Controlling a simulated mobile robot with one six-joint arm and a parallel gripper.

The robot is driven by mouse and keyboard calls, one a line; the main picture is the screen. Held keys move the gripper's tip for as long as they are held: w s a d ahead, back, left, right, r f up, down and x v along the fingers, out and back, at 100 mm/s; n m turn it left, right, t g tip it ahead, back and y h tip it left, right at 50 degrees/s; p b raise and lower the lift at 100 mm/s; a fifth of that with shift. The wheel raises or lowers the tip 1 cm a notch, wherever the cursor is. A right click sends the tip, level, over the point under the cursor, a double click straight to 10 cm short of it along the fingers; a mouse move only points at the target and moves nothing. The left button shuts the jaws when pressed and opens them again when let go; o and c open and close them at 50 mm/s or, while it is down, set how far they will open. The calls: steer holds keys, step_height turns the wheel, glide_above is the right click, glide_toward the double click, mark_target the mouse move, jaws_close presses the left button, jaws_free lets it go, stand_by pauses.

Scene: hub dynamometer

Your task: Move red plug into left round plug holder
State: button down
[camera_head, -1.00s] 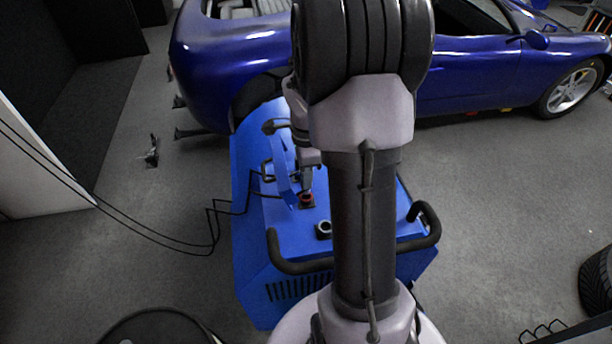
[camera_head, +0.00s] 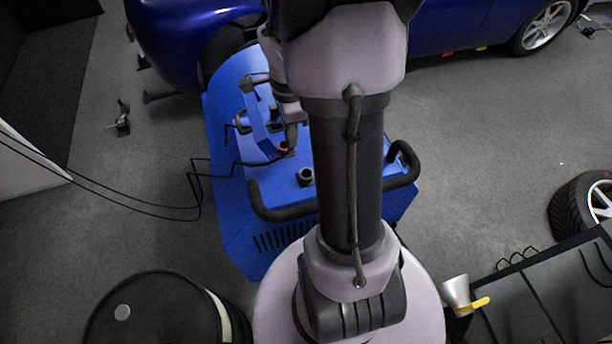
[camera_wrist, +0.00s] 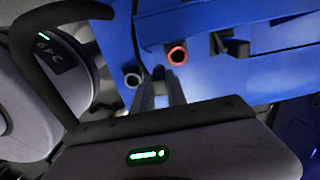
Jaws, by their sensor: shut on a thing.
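My gripper (camera_head: 287,146) reaches down to the top of the blue machine (camera_head: 232,200). In the head view the red plug (camera_head: 283,149) shows as a small red spot at the fingertips, mostly hidden. A black round holder (camera_head: 305,177) stands nearer on the blue top; it also shows in the wrist view (camera_wrist: 132,80), left of the fingers.
A black handrail (camera_head: 290,213) borders the blue top. A blue upright panel (camera_head: 262,125) stands beside my gripper. Black cables (camera_head: 130,207) run left. A dark drum (camera_head: 150,312), a wheel (camera_head: 590,205) and a blue car (camera_head: 180,40) stand around; grey floor lies between.

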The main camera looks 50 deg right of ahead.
steer(key=s+a+b, duration=0.1)
steer(key=s, duration=0.5)
steer(key=shift+s+a, duration=0.25)
steer(key=shift+a, duration=0.1)
steer(key=shift+f, duration=0.15)
steer(key=shift+f+b, duration=0.35)
steer(key=shift+b, duration=0.1)
steer(key=shift+f, duration=0.15)
stand_by(0.3)
steer(key=shift+f+b, duration=1.4)
steer(key=shift+b, duration=0.05)
steer(key=shift+r, duration=0.1)
steer(key=c, duration=1.3)
jaws_free()
steer(key=shift+o, duration=0.2)
